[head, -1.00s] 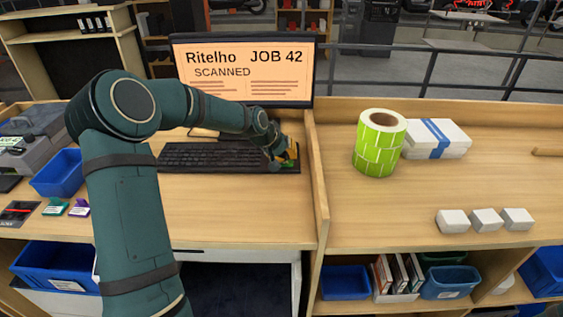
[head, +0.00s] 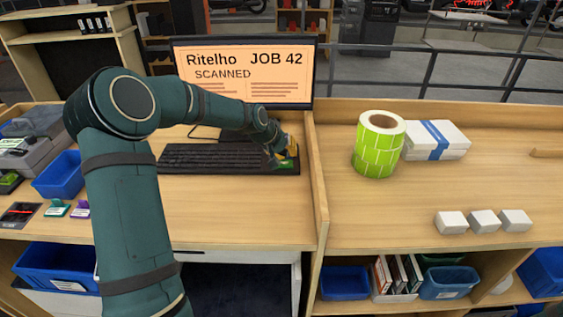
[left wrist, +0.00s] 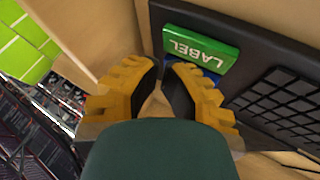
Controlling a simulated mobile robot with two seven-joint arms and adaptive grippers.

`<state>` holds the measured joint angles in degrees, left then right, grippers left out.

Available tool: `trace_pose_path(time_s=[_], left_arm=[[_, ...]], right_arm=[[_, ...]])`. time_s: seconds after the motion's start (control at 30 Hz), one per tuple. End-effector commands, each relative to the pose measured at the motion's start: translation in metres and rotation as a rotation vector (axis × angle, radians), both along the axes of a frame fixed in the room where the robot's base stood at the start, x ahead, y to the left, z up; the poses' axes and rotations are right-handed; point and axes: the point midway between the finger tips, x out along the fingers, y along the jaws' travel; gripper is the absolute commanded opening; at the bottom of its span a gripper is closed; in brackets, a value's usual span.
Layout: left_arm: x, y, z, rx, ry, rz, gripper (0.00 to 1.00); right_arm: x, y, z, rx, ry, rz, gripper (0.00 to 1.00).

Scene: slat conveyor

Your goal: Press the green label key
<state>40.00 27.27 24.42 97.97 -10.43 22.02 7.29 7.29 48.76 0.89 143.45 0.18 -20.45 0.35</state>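The green key marked LABEL (left wrist: 200,48) sits at the end of a black keyboard (left wrist: 285,100), upper middle in the left wrist view. In the head view the green key (head: 283,164) shows at the keyboard's right end, partly hidden by my gripper. My left gripper (left wrist: 163,66) has yellow fingers with dark pads; their tips come together just beside the key, with no object seen between them. In the head view my left gripper (head: 290,151) is right over the key area; contact cannot be told. My right gripper is not in view.
A monitor (head: 245,75) reading "Ritelho JOB 42 SCANNED" stands behind the keyboard. A blue key (left wrist: 207,76) lies beside the green one, partly hidden by a finger. A wooden divider (head: 318,190) stands right of the keyboard. A green label roll (head: 378,150) is beyond it.

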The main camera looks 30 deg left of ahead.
Motion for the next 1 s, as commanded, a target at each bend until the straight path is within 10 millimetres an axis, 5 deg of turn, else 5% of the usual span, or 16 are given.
trace_pose_path(time_s=[0.27, 0.77, 1.0], left_arm=[[0.000, 0.000, 0.005, 0.000, -0.001, 0.000, 0.00], [0.000, 0.000, 0.048, 0.001, 0.000, -0.001, 0.00], [0.000, 0.000, 0.050, -0.001, 0.000, 0.000, 0.00]], right_arm=[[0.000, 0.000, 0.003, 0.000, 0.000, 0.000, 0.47], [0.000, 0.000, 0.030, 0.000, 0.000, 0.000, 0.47], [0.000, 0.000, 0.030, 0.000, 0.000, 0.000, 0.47]])
